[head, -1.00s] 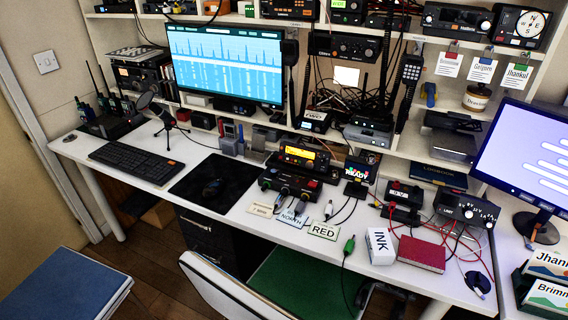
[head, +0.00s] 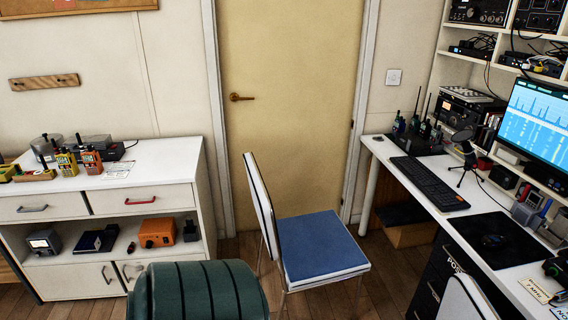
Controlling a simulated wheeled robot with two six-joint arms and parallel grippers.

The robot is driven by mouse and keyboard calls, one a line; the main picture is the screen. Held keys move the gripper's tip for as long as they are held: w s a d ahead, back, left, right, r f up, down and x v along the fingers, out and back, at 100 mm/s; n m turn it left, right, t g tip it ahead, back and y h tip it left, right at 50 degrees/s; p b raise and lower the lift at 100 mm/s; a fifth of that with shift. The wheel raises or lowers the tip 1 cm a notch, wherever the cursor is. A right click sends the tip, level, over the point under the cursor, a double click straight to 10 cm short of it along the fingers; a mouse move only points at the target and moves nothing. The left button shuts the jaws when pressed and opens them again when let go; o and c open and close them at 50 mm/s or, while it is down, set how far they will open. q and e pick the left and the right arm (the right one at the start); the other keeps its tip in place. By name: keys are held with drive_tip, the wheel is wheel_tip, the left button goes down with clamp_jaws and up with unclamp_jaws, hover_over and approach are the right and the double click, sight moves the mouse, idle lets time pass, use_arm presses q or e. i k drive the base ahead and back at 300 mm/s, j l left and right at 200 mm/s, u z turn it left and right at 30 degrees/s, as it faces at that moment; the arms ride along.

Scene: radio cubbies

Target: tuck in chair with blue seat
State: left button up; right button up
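The chair with the blue seat (head: 320,244) stands on the wooden floor in the middle of the head view. Its white backrest (head: 260,206) is on the left side of the seat, and the seat's open front faces right, toward the desk. A gap of floor lies between the seat and the white desk (head: 452,216). Neither of my grippers is in view.
A closed door (head: 291,110) is behind the chair. A white cabinet (head: 106,222) with radios stands at left. A dark green ribbed rounded object (head: 200,292) is in the near foreground. Another chair's white back (head: 466,300) shows at lower right. A box (head: 404,234) sits under the desk.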

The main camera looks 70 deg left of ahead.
sight(310, 251)
drive_tip(key=l+u, duration=0.1)
drive_tip(key=u, duration=1.75)
